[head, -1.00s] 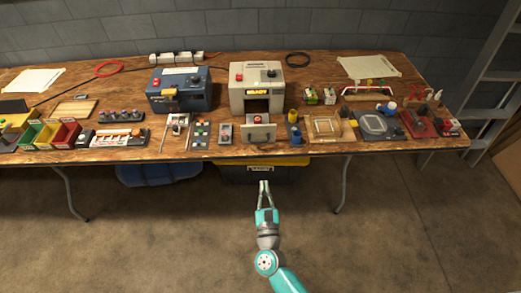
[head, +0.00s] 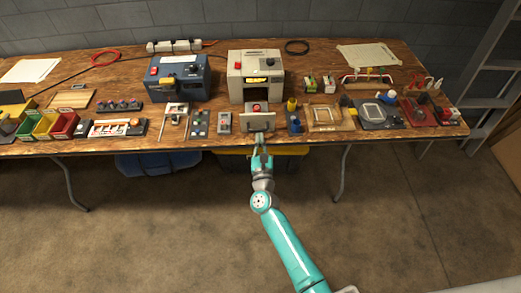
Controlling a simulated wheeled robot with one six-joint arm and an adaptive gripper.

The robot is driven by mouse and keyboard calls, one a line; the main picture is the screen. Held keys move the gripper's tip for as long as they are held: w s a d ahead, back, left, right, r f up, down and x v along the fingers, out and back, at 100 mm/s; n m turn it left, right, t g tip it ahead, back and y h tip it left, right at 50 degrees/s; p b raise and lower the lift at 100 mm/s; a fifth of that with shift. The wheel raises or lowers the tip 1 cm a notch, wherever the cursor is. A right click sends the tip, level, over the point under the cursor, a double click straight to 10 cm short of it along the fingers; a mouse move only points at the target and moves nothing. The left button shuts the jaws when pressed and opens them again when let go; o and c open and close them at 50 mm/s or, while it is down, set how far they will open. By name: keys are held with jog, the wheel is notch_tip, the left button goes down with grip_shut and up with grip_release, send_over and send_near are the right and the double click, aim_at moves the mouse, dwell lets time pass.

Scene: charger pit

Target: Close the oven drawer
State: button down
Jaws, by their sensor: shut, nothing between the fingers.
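The oven (head: 255,68) is a beige box with a red knob and a lit yellow display, standing near the middle of the workbench. Its drawer is open: the flat grey drawer front (head: 258,122) stands out toward the bench's front edge, apart from the oven body. A small red-topped item (head: 256,107) shows just behind the drawer front. My gripper (head: 259,136) is shut and empty, with its tips at the lower part of the drawer front. Whether they touch it I cannot tell.
A small grey box (head: 224,122) stands left of the drawer, and blue and yellow cylinders (head: 292,105) stand close on its right. A blue machine (head: 179,83) is left of the oven. A yellow-lidded bin (head: 285,151) is under the bench.

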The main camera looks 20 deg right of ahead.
aim_at(259, 124)
jog(key=shift+w+d, duration=0.1)
jog(key=shift+w, duration=0.25)
jog(key=x, duration=0.2)
jog(key=f+x, duration=0.1)
jog(key=x, duration=0.4)
jog(key=shift+w+d, duration=0.25)
jog(key=shift+w, duration=0.2)
